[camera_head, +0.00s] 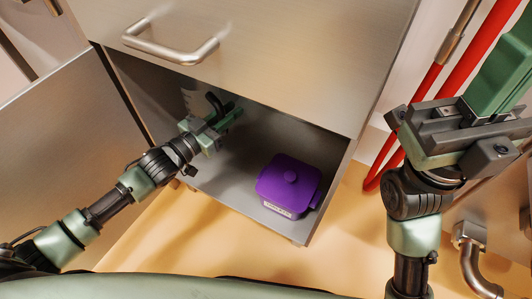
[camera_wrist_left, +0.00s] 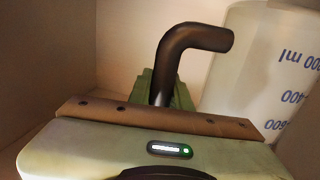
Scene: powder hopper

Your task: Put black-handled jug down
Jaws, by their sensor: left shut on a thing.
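The black-handled jug is a whitish vessel with blue volume markings, seen large at the right of the left wrist view (camera_wrist_left: 262,75). Its bent black handle (camera_wrist_left: 190,42) rises between my fingers there. In the head view the jug (camera_head: 190,98) is mostly hidden inside the open cabinet, behind my left gripper and under the drawer front. My left gripper (camera_head: 222,117) is shut on the black handle (camera_head: 215,101). Whether the jug's base touches the cabinet floor is hidden. My right gripper (camera_head: 478,108) is outside the cabinet at the right; its jaw opening is unclear.
A purple lidded container (camera_head: 288,183) with a white label stands on the cabinet floor (camera_head: 222,172), right of my left gripper. The drawer (camera_head: 250,50) with its metal handle overhangs the compartment. The open door (camera_head: 75,120) is at the left. Red pipes (camera_head: 437,85) run at the right.

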